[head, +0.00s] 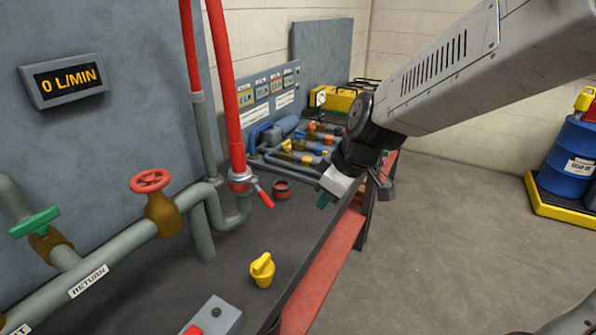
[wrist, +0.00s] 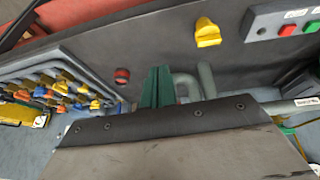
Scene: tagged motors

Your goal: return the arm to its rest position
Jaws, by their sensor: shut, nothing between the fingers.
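My arm (head: 445,75) reaches in from the upper right of the head view, its grey link sloping down to the left. My gripper (head: 325,200) is at its end, over the right edge of the dark bench (head: 290,235), with green fingertips pointing down. In the wrist view the green fingers (wrist: 157,88) are together, with nothing held between them. The fingertips look apart from the small red and black ring-shaped part (head: 282,190) on the bench; it also shows in the wrist view (wrist: 122,76).
A yellow knob (head: 262,270) and a grey button box (head: 213,318) are on the near bench. A red hose (head: 228,90), pipes with a red wheel (head: 150,181) and green handle (head: 35,222) stand left. Coloured valves (head: 305,150) lie behind. Open floor is right, before a blue drum (head: 568,157).

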